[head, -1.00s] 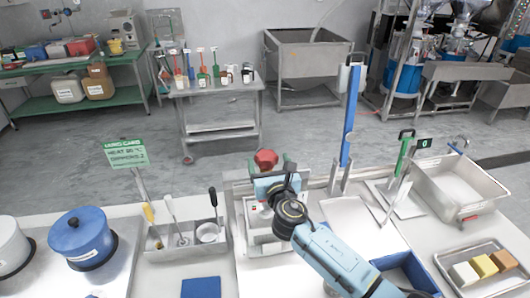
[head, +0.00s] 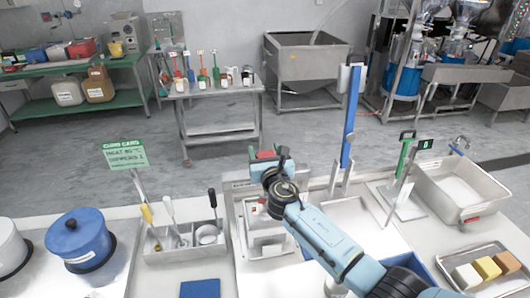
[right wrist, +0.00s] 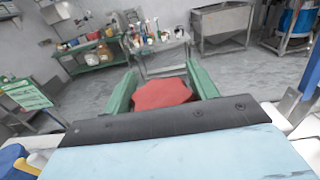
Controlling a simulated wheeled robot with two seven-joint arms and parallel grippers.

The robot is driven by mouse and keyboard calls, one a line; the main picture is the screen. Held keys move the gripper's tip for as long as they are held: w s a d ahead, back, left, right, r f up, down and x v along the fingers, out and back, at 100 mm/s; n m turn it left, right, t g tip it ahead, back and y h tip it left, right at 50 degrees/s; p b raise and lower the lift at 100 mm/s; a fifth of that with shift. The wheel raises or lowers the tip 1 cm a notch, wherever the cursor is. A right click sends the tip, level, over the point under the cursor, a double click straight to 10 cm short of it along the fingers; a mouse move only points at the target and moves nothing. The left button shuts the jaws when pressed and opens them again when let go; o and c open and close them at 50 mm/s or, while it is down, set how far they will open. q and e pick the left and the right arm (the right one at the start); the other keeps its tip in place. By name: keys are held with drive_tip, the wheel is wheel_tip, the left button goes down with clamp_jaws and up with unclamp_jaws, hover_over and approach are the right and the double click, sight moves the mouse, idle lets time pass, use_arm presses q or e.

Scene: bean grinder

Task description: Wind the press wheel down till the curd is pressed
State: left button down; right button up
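The red press wheel (head: 266,154) sits on top of the press (head: 266,240), a pale metal frame at the middle of the bench. My right gripper (head: 264,152) reaches over the press from the front right. In the right wrist view the red wheel (right wrist: 163,93) fills the space between my green fingers (right wrist: 160,84), which appear closed against its sides. My wrist and gripper body cover part of the wheel and the upper press. The curd cannot be made out inside the press. My left gripper is out of view.
A green-headed card (head: 124,154) and a tool caddy (head: 186,240) stand left of the press. A blue lidded pot (head: 80,238) is farther left. A blue upright post (head: 351,115) rises close behind right. A metal basin (head: 460,188) and a tray of blocks (head: 487,270) are at right.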

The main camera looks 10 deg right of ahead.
drive_tip(key=c, duration=0.4)
drive_tip(key=shift+o, duration=0.2)
drive_tip(key=shift+m+h, duration=0.4)
drive_tip(key=shift+h, duration=0.3)
drive_tip(key=m+h+b, duration=0.1)
drive_tip(key=h, duration=0.1)
drive_tip(key=m+g+h+b, duration=0.1)
drive_tip(key=m+h, duration=0.1)
drive_tip(key=h, duration=0.1)
drive_tip(key=shift+d+f+m+b, duration=0.15)
drive_tip(key=shift+d+m+b, duration=0.05)
drive_tip(key=shift+m+b, duration=0.15)
drive_tip(key=m+g+h+b, duration=0.1)
drive_tip(key=m+h+b, duration=0.1)
drive_tip(key=b, duration=0.1)
drive_tip(key=m+g+h+b, duration=0.1)
drive_tip(key=g+h+b, duration=0.1)
drive_tip(key=h, duration=0.1)
drive_tip(key=d+m+g+h+b, duration=0.1)
drive_tip(key=m+g+h+b, duration=0.1)
drive_tip(key=b, duration=0.1)
drive_tip(key=shift+s+m+h+b, duration=0.3)
drive_tip(key=shift+s+m+h, duration=0.05)
drive_tip(key=shift+h, duration=0.05)
drive_tip(key=shift+s+m+g+h+b, duration=0.1)
drive_tip(key=shift+m+g+h+b, duration=0.5)
drive_tip(key=shift+g+b, duration=0.4)
drive_tip(key=o, duration=1)
